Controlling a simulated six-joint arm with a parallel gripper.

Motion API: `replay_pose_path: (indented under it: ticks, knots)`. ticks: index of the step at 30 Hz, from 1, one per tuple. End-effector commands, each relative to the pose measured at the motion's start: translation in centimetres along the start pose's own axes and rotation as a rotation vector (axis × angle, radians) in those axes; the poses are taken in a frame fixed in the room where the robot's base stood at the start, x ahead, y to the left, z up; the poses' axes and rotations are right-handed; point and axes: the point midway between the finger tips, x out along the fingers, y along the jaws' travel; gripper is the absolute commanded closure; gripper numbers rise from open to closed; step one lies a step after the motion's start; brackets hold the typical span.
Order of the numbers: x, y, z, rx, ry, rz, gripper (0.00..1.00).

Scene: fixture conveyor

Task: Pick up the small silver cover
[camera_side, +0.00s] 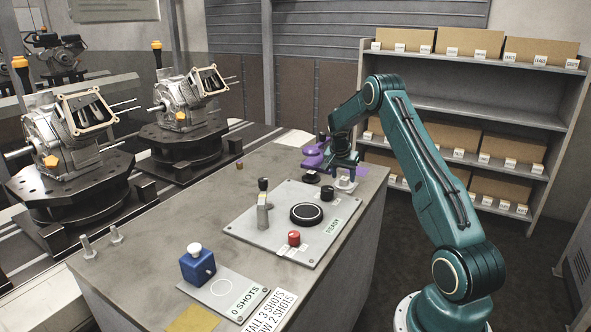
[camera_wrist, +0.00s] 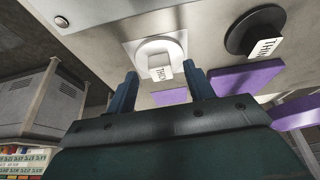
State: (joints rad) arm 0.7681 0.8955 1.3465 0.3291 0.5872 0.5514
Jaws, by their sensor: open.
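The small silver cover (camera_wrist: 158,50) is a pale round piece with a small tag on it, on a square light plate in the wrist view. In the side view the cover (camera_side: 345,183) sits at the far right end of the bench, just below my gripper (camera_side: 343,165). In the wrist view my gripper (camera_wrist: 161,80) is open. Its two dark blue fingers point toward the cover, one on each side of the tag, with nothing between them. I cannot tell whether they touch the cover.
A black round cover (camera_wrist: 252,33) with a tag lies beside it. Purple pads (camera_wrist: 245,78) are close by. A shelf of boxes (camera_side: 472,104) stands behind the arm.

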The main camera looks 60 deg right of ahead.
Motion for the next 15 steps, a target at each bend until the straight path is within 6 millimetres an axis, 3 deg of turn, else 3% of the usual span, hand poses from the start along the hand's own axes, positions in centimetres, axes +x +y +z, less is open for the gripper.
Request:
replay_pose_path:
  ticks: [6,15]
  knots:
    - [1.6,0.0,0.0,0.0,0.0,-0.001,0.47]
    - [1.6,0.0,0.0,0.0,0.0,-0.001,0.47]
